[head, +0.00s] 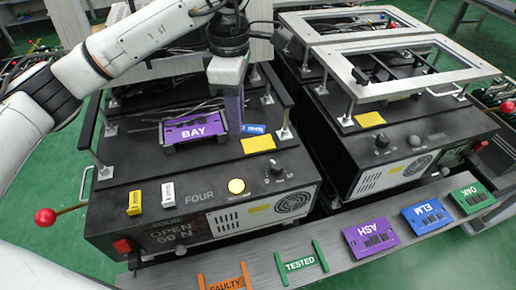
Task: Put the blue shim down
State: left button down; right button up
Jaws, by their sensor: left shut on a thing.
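The blue shim (254,128) is a small labelled block above the black top of the front-left fixture (205,175). It is beside the purple BAY board (194,131), on its right. My left gripper (236,124) points down from above, with its fingertips at the blue shim's left end. It is shut on the shim, and the fingers hide part of it. I cannot tell whether the shim touches the surface beneath. My right gripper is not in view.
A yellow shim (135,203) and a white shim (168,194) stand at the fixture's front left. A red-knobbed lever (46,217) sticks out left. A second fixture (400,140) stands right. A grey shelf (330,262) in front holds ASH (371,236), ELM (430,215) and OAK (470,198) boards.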

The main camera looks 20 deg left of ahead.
aim_at(250, 149)
pick_arm(q)
jog(key=w+f+n, duration=0.1)
jog(key=f+n, duration=0.2)
jog(key=w+f+n+b, duration=0.1)
jog(key=f+n, duration=0.2)
jog(key=w+d+f+n+b, duration=0.1)
jog(key=w+f+n, duration=0.1)
jog(key=f+n, duration=0.1)
jog(key=shift+f, duration=0.6)
jog(key=shift+f, duration=0.2)
jog(key=c, duration=1.6)
grip_release()
jog(key=shift+r, duration=0.1)
notch_tip(250, 149, up, 12)
jog(key=shift+r, duration=0.15)
